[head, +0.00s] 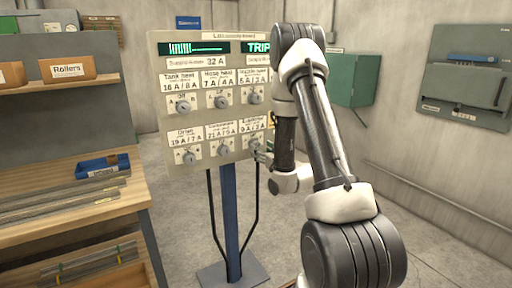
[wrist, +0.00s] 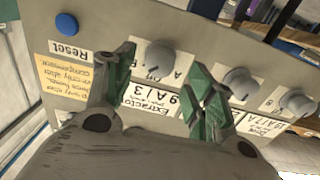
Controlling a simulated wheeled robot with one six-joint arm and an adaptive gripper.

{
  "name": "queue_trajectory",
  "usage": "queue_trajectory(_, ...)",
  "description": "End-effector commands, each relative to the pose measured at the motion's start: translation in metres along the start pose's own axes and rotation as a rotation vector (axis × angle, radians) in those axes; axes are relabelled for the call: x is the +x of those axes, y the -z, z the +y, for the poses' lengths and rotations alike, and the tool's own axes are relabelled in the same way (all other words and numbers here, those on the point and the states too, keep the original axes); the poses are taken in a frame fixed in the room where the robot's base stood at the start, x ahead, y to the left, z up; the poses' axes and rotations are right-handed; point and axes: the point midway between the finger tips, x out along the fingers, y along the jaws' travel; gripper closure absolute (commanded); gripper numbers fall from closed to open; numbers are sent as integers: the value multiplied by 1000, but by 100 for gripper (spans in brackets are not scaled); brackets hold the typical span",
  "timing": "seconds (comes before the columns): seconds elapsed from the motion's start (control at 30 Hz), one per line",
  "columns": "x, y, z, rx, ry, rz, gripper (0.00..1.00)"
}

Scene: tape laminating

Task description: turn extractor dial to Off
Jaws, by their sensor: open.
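The extractor dial (wrist: 158,55) is a grey round knob on the panel, above its white label (wrist: 150,103) in the wrist view. The label reads "Extracto…", with part hidden by my gripper. Small position marks show beside the dial; I cannot tell where its pointer stands. My gripper (wrist: 160,62) is open, with one green-padded finger on each side of the dial. I cannot tell whether either finger touches it. In the head view my gripper (head: 263,156) is at the panel's lower right dial, and my arm and gripper hide part of that area.
The panel (head: 235,165) stands on a blue post (head: 230,215) and carries several other dials; its display (head: 258,47) shows "TRIP". A blue Reset button (wrist: 66,24) and a yellow note (wrist: 70,78) are near my gripper. A wooden workbench (head: 60,215) stands at left.

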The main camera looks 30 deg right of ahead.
Motion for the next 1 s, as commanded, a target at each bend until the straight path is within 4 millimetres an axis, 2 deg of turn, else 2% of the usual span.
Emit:
queue_trajectory(0.1, 22, 0, -1, 0, 2, 2, 45)
queue_trajectory(0.3, 45, 0, -1, 0, 2, -1, 45)
queue_trajectory(0.63, 50, 0, 0, 1, 1, -2, 45)
queue_trajectory(0.9, 50, 0, 0, 0, 0, -2, 92)
queue_trajectory(1.0, 50, 0, 0, 0, 0, -1, 92)
